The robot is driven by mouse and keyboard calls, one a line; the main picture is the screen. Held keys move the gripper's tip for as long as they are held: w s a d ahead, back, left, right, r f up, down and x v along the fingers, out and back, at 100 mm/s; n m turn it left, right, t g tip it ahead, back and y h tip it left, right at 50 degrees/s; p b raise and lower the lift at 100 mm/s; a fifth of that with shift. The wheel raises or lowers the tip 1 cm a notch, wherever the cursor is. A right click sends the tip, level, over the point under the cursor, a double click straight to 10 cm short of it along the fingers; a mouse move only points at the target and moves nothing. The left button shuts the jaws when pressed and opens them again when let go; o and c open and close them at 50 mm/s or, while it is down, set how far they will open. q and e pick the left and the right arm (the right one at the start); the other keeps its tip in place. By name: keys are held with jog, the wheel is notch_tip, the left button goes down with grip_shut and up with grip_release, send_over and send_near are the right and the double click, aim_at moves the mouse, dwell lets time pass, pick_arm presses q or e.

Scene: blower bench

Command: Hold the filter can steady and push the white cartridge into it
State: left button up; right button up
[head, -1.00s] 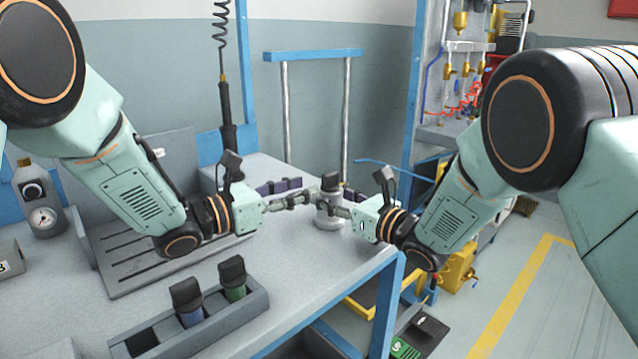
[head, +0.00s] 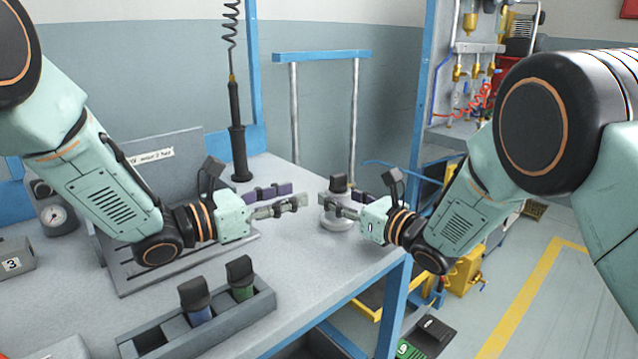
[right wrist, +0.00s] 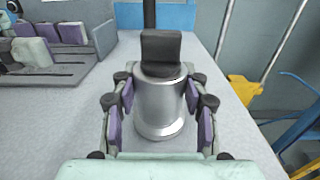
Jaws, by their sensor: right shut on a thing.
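The silver filter can (head: 337,224) stands upright on the bench near its right edge; it fills the middle of the right wrist view (right wrist: 160,105). A dark block-shaped grip (head: 338,183) sticks up from its top, also seen in the right wrist view (right wrist: 162,48). I take it for the cartridge's top; no white body shows. My right gripper (head: 332,204) is shut on the can, with purple-padded fingers on both sides (right wrist: 160,112). My left gripper (head: 301,197) is open and empty, left of the can and apart from it, fingers spread.
A grey rack (head: 262,306) at the front holds two dark-capped cartridges, one blue-banded (head: 197,302) and one green-banded (head: 241,279), beside an empty slot. A slotted plate (head: 140,279) lies behind it. A dark tool (head: 237,135) hangs at the back. The bench's right edge is close to the can.

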jog(key=o, duration=1.4)
